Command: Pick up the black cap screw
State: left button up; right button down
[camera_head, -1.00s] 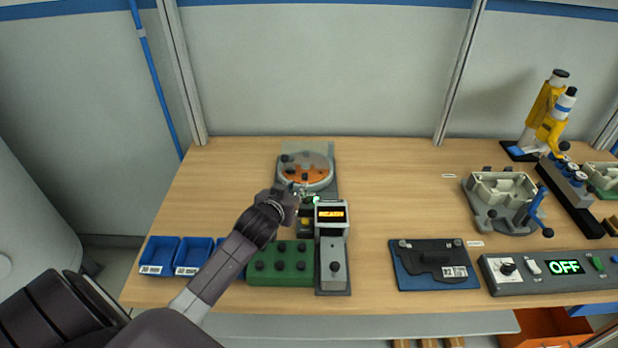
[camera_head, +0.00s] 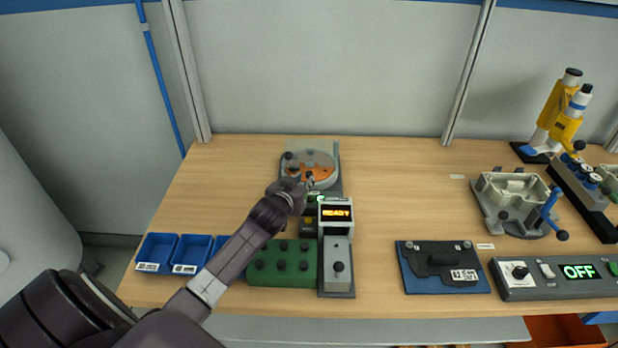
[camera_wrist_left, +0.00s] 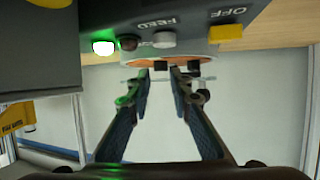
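A round feeder (camera_head: 331,180) with an orange disc (camera_head: 325,171) stands on the bench, with small dark pieces on it. The wrist view shows the orange disc (camera_wrist_left: 120,62) beyond my fingertips. Two small black pieces show there: one (camera_wrist_left: 160,66) between the fingertips, another (camera_wrist_left: 194,69) by the right finger. They may be black cap screws; their shape is too small to be sure. My left gripper (camera_wrist_left: 161,82) is open, its fingers apart at the disc's edge. In the head view, my left gripper (camera_head: 309,184) is at the feeder's front and partly hides it. My right gripper is not in view.
A display (camera_head: 336,213) reading READY stands close to my left gripper. A green block (camera_head: 282,280) with dark knobs and blue bins (camera_head: 157,253) are nearer the front. A blue plate (camera_head: 445,285) and a grey fixture (camera_head: 515,205) lie right; the bench between is clear.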

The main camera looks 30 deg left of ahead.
aim_at(309, 172)
pick_arm(q)
jog(key=shift+p+x, duration=0.3)
jog(key=shift+x, duration=1.75)
jog(key=shift+r, duration=0.2)
jog(key=c, duration=0.5)
